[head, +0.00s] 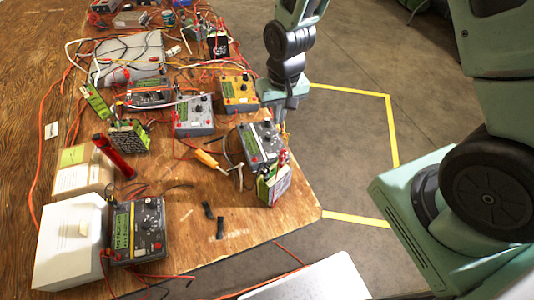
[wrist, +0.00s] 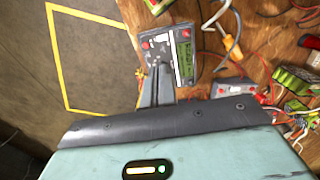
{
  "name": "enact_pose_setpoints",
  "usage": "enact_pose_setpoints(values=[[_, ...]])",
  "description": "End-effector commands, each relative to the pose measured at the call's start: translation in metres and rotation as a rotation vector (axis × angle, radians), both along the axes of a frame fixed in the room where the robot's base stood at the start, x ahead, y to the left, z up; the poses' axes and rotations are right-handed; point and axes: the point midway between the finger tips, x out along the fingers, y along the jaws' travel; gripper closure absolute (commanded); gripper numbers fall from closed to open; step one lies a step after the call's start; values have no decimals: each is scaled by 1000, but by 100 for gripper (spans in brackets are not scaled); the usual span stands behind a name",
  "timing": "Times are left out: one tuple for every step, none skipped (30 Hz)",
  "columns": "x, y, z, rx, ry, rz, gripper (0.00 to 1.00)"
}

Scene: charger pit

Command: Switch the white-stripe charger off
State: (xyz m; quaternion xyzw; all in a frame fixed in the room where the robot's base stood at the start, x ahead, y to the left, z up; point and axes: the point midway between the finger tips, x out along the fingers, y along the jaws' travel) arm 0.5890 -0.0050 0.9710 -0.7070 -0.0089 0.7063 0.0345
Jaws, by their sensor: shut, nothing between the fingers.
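A lighter grey charger (head: 192,116), a yellow charger (head: 239,93) and a dark charger (head: 137,231) stand farther left or back. My gripper (head: 283,125) is shut and empty, above the table edge beside the grey charger. In the wrist view its fingers (wrist: 157,72) point at that charger's near side; contact cannot be told.
A small green-and-red battery pack (head: 273,185) stands at the table's right edge. A white box (head: 70,240), a red cylinder (head: 114,157) and many loose cables crowd the table. Yellow tape (head: 392,130) marks the clear floor on the right.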

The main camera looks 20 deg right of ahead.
Motion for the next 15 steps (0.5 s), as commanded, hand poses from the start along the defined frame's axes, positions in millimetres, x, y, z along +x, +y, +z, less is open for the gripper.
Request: enact_pose_setpoints(values=[[1, -2, -2, -1, -1, -6, 100], [2, -2, -2, -1, -1, -8, 100], [2, -2, -3, -1, -1, -10, 100], [2, -2, -3, -1, -1, -10, 100], [2, -2, -3, -1, -1, -10, 100], [2, -2, -3, -1, -1, -9, 100], [2, -2, -3, -1, -1, -9, 100], [2, -2, -3, -1, -1, -9, 100], [2, -2, -3, -1, -1, -9, 100], [2, -2, -3, -1, -1, -8, 100], [2, -2, -3, -1, 0, -8, 100], [2, -2, -3, -1, 0, -8, 100], [2, -2, -4, -1, 0, -8, 100], [2, -2, -5, -2, 1, -8, 100], [1, -1, -8, -2, 3, -8, 100]])
